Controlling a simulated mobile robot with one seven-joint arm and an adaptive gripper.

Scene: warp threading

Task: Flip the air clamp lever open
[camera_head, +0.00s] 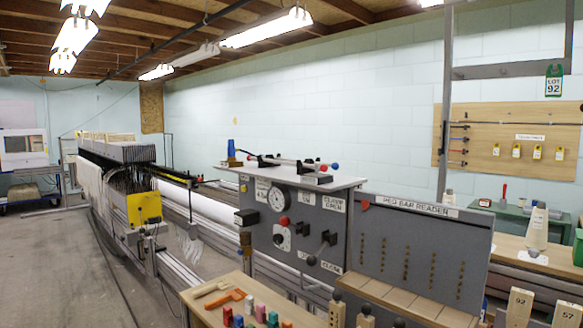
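The grey control panel (262,232) stands in the middle of the view. On its right half is a dark lever with a round black knob (311,260) at its lower end and a black block (328,237) at its upper end. The lever slants down and to the left. A white label reading "CLAMP OPEN" (333,203) is above it, and a label that seems to read "CLOSE" (331,267) is below it, near the knob. My gripper is not in view.
The panel also carries a round gauge (278,199), a red knob (284,221) and a black box (246,216). To its right stands the grey peg bar reader board (417,250). A wooden bench with coloured pegs (240,294) is in front. Open floor (45,260) lies at left.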

